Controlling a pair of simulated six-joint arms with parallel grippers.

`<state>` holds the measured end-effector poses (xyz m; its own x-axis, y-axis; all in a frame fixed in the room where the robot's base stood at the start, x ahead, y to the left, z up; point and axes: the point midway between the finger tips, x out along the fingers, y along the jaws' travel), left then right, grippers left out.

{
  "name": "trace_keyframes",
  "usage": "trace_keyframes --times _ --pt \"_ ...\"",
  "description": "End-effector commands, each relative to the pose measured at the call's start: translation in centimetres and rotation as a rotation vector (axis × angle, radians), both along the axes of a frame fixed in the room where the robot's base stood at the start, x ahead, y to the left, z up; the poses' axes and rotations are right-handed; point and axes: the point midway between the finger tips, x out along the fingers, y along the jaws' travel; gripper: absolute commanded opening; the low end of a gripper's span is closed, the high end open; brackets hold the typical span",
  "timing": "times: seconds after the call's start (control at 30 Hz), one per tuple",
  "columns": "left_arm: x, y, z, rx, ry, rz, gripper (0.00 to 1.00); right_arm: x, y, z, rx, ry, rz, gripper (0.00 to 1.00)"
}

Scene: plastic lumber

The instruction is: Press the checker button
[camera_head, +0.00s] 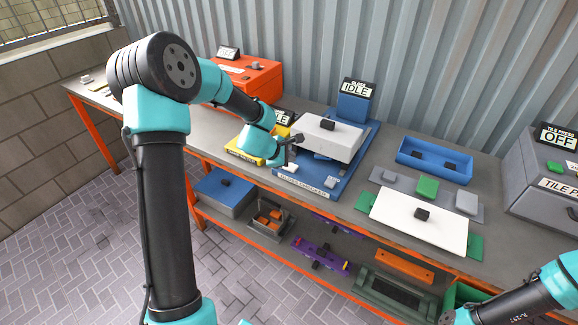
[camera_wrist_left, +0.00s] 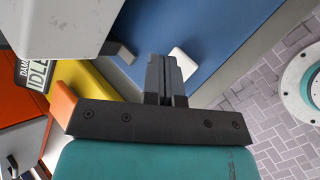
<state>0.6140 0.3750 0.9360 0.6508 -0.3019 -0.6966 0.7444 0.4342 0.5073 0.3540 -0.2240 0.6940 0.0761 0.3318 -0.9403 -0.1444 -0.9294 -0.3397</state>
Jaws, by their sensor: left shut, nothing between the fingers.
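The gloss checker (camera_head: 340,178) is a blue base on the bench with a label on its front edge. A grey-white block (camera_head: 326,135) with a dark knob sits on it. A small white button (camera_head: 290,167) lies on the front left of the base; it also shows in the left wrist view (camera_wrist_left: 184,64). My left gripper (camera_head: 296,141) is over the checker's left side, shut and empty. In the left wrist view its fingertips (camera_wrist_left: 162,62) appear close beside the button; I cannot tell whether they touch it.
A sign reading IDLE (camera_head: 357,89) stands behind the checker. A yellow station (camera_head: 246,151) and an orange box (camera_head: 249,82) are to the left. A blue tray (camera_head: 434,160), a white panel (camera_head: 419,217) and a grey tile press (camera_head: 545,175) are to the right.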

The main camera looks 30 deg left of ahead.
Motion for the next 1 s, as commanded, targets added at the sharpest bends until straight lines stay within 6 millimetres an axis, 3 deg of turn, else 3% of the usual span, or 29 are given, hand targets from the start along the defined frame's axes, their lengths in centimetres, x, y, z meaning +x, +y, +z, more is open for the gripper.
trace_keyframes --times 1.0 --pt "-0.01 0.02 -0.87 0.000 0.000 0.000 0.00 0.00 0.00 0.00 0.000 0.000 0.000 0.52"
